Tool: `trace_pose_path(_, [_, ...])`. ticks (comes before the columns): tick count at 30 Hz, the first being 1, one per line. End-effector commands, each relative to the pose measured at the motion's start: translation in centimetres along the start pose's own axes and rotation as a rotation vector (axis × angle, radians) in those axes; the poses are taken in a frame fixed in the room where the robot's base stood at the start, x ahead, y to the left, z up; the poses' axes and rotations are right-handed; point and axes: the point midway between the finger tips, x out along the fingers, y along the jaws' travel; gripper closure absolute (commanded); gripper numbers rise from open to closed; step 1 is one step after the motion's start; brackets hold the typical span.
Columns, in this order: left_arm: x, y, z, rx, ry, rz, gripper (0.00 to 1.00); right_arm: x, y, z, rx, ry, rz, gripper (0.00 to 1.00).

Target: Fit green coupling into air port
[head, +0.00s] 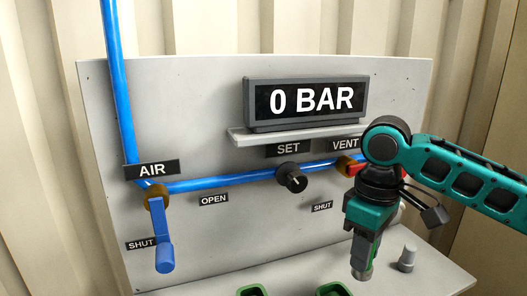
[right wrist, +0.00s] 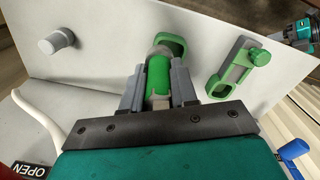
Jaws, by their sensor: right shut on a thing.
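My right gripper (head: 362,262) points down at the right front of the panel in the head view. In the right wrist view my right gripper (right wrist: 158,88) is shut on the green coupling (right wrist: 158,74), a green cylinder with a pale end, with one grey finger on each side. A green loop-shaped holder (right wrist: 177,43) lies just behind the coupling; I cannot tell whether they touch. No port is labelled as the air port. A teal and dark part at the upper right of the wrist view looks like my left gripper (right wrist: 303,32); its fingers are unclear.
A grey stub (head: 407,258) stands on the ledge right of my gripper; it also shows in the wrist view (right wrist: 60,40). A second green holder (right wrist: 235,70) has a green knob-like part. The AIR valve's blue handle (head: 165,245) hangs by SHUT. The display (head: 305,101) reads 0 BAR.

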Motion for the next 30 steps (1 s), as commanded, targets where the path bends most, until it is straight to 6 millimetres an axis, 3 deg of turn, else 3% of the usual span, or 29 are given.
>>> trace_pose_path(6, [-0.1,0.0,0.1,0.000,-0.003,0.000,0.57,4.4,-0.5,2.3,0.393,-0.004,-0.003,1.00])
trace_pose_path(13, [-0.1,0.0,0.1,0.000,-0.004,0.000,0.57,7.2,-1.1,4.0,0.684,-0.005,-0.005,1.00])
trace_pose_path(19, [-0.1,0.0,0.1,0.000,-0.004,0.000,0.57,8.0,-1.3,4.6,0.780,-0.005,-0.007,1.00])
trace_pose_path(30, [-0.1,0.0,0.1,0.002,-0.004,0.000,0.57,7.8,-1.2,4.6,0.782,-0.004,-0.006,1.00])
